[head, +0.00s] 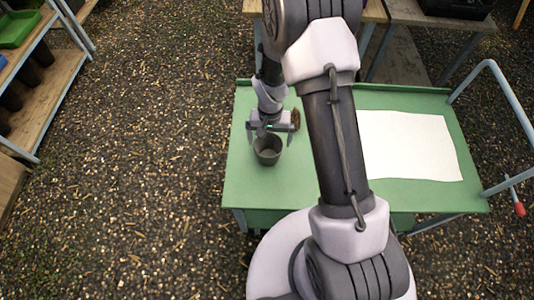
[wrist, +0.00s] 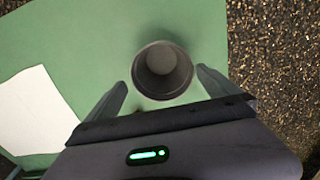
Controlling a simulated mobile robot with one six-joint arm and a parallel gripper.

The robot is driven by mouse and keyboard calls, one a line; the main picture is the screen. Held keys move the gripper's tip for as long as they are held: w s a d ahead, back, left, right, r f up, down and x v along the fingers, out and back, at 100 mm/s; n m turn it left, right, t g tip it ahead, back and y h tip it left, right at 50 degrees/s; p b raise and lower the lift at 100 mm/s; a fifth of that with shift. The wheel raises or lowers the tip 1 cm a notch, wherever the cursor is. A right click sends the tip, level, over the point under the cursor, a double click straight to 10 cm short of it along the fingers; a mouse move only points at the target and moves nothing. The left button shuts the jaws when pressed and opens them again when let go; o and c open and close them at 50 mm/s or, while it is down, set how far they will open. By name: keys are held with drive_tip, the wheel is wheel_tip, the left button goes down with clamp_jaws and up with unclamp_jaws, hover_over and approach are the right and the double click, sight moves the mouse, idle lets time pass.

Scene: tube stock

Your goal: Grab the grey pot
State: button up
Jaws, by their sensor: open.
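The grey pot (head: 267,151) stands upright on the left part of the green table, with its open mouth up. In the wrist view the pot (wrist: 163,70) is seen from above and looks empty. My gripper (head: 268,134) is just above and behind the pot in the head view. In the wrist view my gripper (wrist: 160,88) is open, with one finger on each side of the pot's near half. Small gaps show between the fingers and the pot's rim, so it is not gripped.
The green table (head: 242,185) also bears a white sheet (head: 410,145) on the right. A small brown object (head: 295,118) sits behind my gripper, partly hidden. A shelf (head: 45,100) stands at the far left. A bent rail (head: 510,105) rises at the table's right end.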

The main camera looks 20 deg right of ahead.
sight(269, 151)
drive_tip(key=f+b, duration=0.3)
drive_tip(key=f, duration=0.4)
drive_tip(key=shift+a+f, duration=0.2)
drive_tip(key=shift+s+r, duration=0.1)
drive_tip(key=shift+r, duration=0.05)
drive_tip(key=c, duration=1.2)
